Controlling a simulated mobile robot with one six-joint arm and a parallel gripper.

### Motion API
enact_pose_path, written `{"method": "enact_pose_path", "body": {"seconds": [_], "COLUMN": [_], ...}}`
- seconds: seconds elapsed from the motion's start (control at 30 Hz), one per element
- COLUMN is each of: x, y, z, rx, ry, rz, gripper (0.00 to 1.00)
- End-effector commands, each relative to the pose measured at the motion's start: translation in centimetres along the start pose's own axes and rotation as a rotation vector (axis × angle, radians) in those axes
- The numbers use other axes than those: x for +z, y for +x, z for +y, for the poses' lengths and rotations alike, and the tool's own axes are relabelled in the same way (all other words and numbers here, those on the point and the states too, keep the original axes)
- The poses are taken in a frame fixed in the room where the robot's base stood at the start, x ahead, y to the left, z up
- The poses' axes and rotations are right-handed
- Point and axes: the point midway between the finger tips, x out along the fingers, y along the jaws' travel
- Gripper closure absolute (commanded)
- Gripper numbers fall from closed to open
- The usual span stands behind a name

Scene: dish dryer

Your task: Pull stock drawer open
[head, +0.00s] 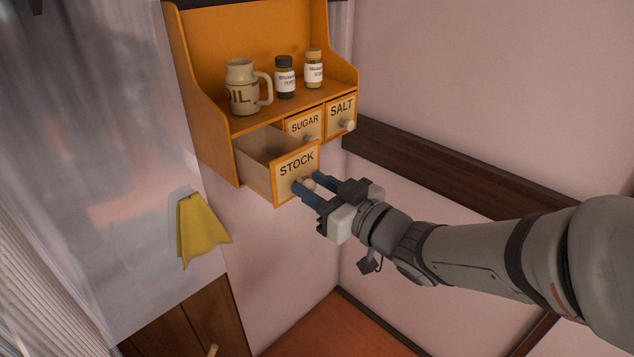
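The stock drawer (297,163) is the lower left drawer of an orange wall shelf (215,110). It stands pulled well out, with its label facing out and its empty-looking inside showing from above. Its pale round knob (306,184) sits low on the front. My gripper (308,184) reaches in from the right, with its blue fingers on either side of the knob. The fingers look closed on it, with no clear gap, though the contact is partly hidden.
The sugar drawer (304,124) and salt drawer (341,114) beside it look shut. An oil jug (242,88), a dark-filled jar (285,78) and a light-filled jar (313,70) stand on the shelf. A yellow cloth (200,231) hangs at the lower left. A dark rail (430,165) runs along the right wall.

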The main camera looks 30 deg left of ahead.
Motion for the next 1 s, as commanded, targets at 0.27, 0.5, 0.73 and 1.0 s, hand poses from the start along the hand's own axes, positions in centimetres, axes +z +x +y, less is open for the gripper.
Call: {"method": "enact_pose_path", "body": {"seconds": [0.27, 0.5, 0.73, 1.0], "x": [0.1, 0.0, 0.0, 0.0], "y": [0.1, -1.3, -5.3, -7.6], "z": [-0.2, -0.1, 0.0, 0.0], "rx": [-0.005, -0.002, -0.001, -0.005], "ry": [0.000, -0.001, -0.002, -0.001], "rz": [-0.001, 0.000, 0.000, 0.000], "gripper": [0.54, 0.54, 0.54, 0.54]}}
